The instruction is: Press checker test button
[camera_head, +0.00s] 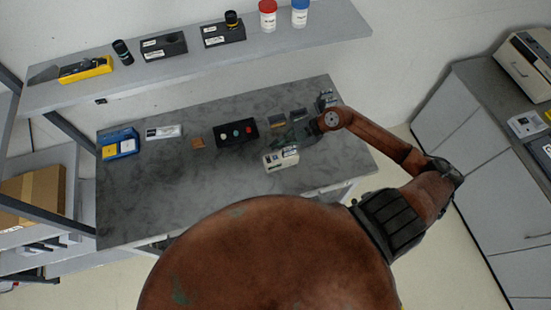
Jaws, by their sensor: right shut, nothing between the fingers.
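A black box with a row of coloured buttons (236,132) lies on the grey marbled worktop. A small cream-white device (281,161) sits to its right and nearer the front edge. I cannot tell from the picture which of these is the checker. My right gripper (285,141) reaches in from the right, above the worktop between the black box and the cream device, just behind the latter. Its fingers are dark and shut, with nothing held. Whether the fingertips touch anything is too small to tell. My left gripper is not in view.
A blue case (120,144), a white box (163,132) and a small brown block (198,143) stand left on the worktop. Small dark items lie behind my right gripper. A shelf (200,66) with bottles and instruments overhangs the back. The front-left worktop is clear.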

